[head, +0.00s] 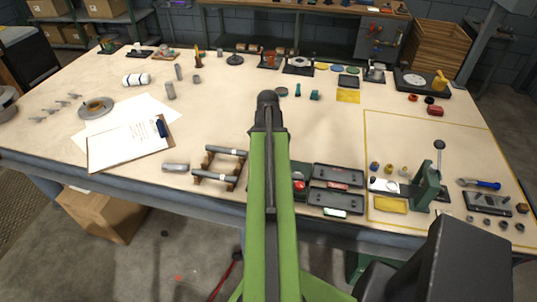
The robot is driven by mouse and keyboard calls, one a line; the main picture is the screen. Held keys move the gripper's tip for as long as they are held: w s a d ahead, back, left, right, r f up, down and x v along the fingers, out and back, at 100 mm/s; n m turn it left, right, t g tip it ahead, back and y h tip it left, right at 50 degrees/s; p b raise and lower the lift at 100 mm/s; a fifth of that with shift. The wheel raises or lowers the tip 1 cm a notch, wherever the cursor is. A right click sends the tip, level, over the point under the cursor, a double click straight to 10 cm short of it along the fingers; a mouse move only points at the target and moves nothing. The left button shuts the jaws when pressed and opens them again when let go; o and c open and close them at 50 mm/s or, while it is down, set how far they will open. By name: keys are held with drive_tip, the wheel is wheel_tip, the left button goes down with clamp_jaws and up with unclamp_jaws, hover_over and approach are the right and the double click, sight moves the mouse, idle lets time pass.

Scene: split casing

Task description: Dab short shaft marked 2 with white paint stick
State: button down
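My green arm reaches forward over the bench, and its dark end with my gripper (267,101) is above the middle of the table. The fingers cannot be made out from behind. Two grey shafts, an upper one (228,151) and a lower one (210,176), lie across a brown wooden rack left of my arm. A short grey cylinder (175,167) lies on the table left of the rack. No number is legible on any of them.
A second dark tray (338,174) holds a reddish stick. A green press (428,185) with a lever stands inside the yellow outline at right, among small parts. A clipboard (125,146) lies at left. Several parts line the back.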

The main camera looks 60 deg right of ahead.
drive_tip(key=shift+a+f+b, duration=0.1)
drive_tip(key=shift+f+b, duration=0.25)
drive_tip(key=shift+b, duration=0.05)
idle(1.5)
wheel_tip(320, 180, up, 6)
drive_tip(key=p, duration=0.6)
drive_tip(key=shift+f, duration=0.15)
idle(0.3)
